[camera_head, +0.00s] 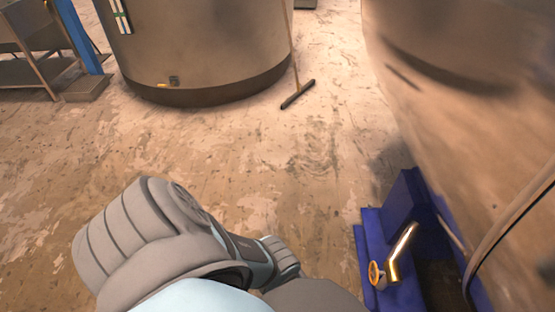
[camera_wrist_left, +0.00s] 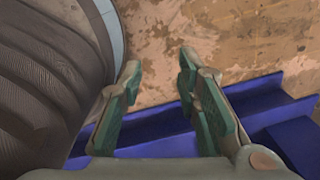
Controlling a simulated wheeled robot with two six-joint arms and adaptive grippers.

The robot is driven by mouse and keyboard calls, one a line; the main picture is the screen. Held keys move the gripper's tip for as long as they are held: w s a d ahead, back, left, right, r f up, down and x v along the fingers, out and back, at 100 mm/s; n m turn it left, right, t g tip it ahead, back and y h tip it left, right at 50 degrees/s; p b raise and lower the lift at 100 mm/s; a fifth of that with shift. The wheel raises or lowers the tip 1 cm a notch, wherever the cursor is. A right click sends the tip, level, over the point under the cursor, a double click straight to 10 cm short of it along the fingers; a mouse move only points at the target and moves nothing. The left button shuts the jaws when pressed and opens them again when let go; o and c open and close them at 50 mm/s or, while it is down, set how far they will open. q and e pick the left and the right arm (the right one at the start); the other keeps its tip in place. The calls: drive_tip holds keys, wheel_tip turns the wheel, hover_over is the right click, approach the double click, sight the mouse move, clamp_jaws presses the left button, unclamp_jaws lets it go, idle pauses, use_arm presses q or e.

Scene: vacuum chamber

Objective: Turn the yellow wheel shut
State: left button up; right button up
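A small yellow wheel (camera_head: 377,274) sits low on the blue frame at the lower right of the head view. A shiny gold pipe (camera_head: 402,250) rises beside it. My left arm shows at the bottom of the head view, left of the wheel, but its fingers cannot be made out there. In the left wrist view my left gripper (camera_wrist_left: 161,70) is open, with green pads apart and nothing between them. The wheel does not show in the left wrist view. My right gripper is in neither view.
The blue frame (camera_head: 370,235) also shows in the left wrist view (camera_wrist_left: 257,97). A large rounded vessel (camera_head: 480,110) and a dark hose (camera_head: 513,213) are at the right. A big cylinder (camera_head: 205,45) and a broom (camera_head: 298,94) stand farther back. The middle floor is clear.

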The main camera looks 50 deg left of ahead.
use_arm(q)
drive_tip(key=s, duration=0.1)
drive_tip(key=s+a+n, duration=0.1)
drive_tip(key=shift+s, duration=0.4)
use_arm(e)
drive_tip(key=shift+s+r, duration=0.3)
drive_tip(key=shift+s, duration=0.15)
